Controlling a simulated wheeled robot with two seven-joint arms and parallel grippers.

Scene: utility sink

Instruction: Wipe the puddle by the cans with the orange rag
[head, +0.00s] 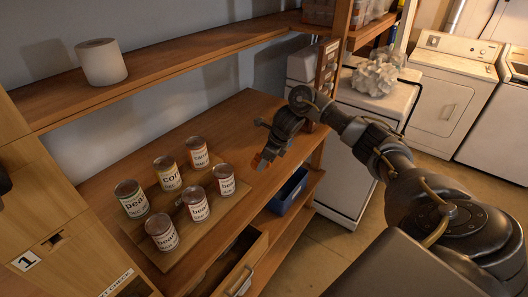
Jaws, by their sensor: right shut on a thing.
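The orange rag (259,162) shows as a small orange patch at the tips of my right gripper (268,152), which is shut on it. The gripper points down over the wooden counter (242,120), to the right of and apart from the cans. Several labelled cans (197,205) stand upright in two rows on a wooden board (182,256). I cannot make out the puddle. Whether the rag touches the counter is hard to tell. My left gripper is not in view.
A paper roll (101,62) stands on the shelf above. Below the counter are an open drawer (240,272) and a blue bin (288,190). White appliances (447,90) stand at the right. The counter behind the cans is clear.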

